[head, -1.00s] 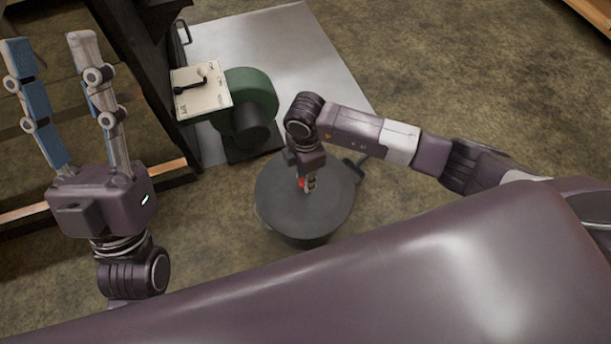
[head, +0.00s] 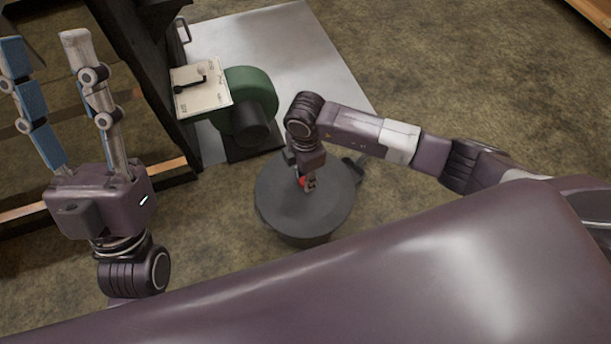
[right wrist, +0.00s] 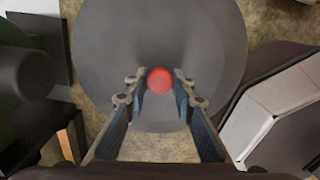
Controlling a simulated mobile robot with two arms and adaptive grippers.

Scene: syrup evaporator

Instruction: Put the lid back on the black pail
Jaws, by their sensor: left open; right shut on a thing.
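The black pail (head: 300,239) stands on the floor at the middle of the head view. Its dark round lid (head: 280,203) covers the pail's top; I cannot tell if it is fully seated. The lid (right wrist: 115,40) fills the upper middle of the right wrist view, with a red knob (right wrist: 160,80) at its centre. My right gripper (head: 309,185) points down over the lid and is shut on the red knob, one finger on each side. My left gripper (head: 45,50) is open, empty and raised at the far left, away from the pail.
A green blower (head: 250,95) with a pale switch box (head: 200,90) stands behind the pail, by a grey metal sheet (head: 300,50). A dark frame (head: 145,70) stands at the left. The floor (head: 470,80) at the right is clear.

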